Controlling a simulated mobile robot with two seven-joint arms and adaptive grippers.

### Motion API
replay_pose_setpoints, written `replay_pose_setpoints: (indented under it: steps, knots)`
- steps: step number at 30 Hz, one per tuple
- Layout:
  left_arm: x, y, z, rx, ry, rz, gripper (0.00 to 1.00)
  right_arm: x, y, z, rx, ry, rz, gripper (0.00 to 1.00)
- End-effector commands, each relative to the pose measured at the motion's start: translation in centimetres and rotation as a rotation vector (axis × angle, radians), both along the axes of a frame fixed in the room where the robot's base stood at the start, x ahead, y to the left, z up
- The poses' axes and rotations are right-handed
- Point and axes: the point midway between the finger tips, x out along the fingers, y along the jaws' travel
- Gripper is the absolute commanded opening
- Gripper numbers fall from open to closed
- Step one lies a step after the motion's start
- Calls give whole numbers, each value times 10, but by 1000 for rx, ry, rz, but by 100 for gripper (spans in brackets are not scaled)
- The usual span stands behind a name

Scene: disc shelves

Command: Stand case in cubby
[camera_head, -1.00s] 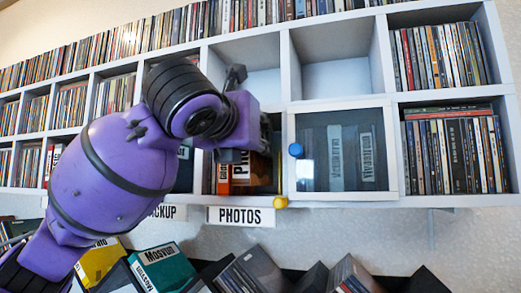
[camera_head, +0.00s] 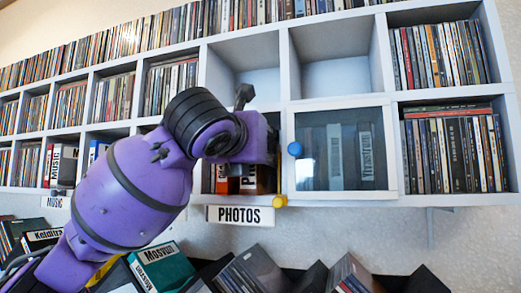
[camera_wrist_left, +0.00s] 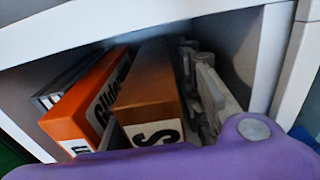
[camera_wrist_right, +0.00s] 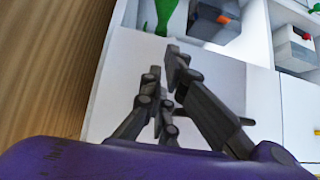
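My left gripper reaches into the cubby above the PHOTOS label (camera_head: 240,214); my own arm hides most of it in the head view. In the left wrist view, a brown-orange case (camera_wrist_left: 148,85) with an S on its label stands upright, and my left gripper's finger (camera_wrist_left: 205,90) lies along its right side. The gripper looks shut on this case; its other finger is mostly hidden. An orange case (camera_wrist_left: 90,105) stands just left of it. My right gripper (camera_wrist_right: 165,68) is empty, its fingers a little apart in front of a white surface.
A glass-fronted cubby (camera_head: 342,152) with a blue knob (camera_head: 295,149) is right of the PHOTOS cubby. A yellow knob (camera_head: 279,201) sits at the PHOTOS cubby's lower right corner. Two cubbies above are empty. Cases (camera_head: 160,266) stand in a row below the shelf.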

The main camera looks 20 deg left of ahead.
Motion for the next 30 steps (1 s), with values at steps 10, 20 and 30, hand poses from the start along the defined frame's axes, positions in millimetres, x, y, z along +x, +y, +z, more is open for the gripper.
replay_pose_setpoints:
  steps: [10, 20, 30]
  knots:
    - [-30, 2, 5, 4, -5, 1, 34, 0, -1, 0, -1, 1, -1, 0]
    - [-98, 4, 5, 2, -5, 2, 34, 0, -1, 0, -1, 0, -1, 0]
    - [-121, 4, 4, 1, 0, 1, 34, 0, -1, 0, -1, 0, -1, 0]
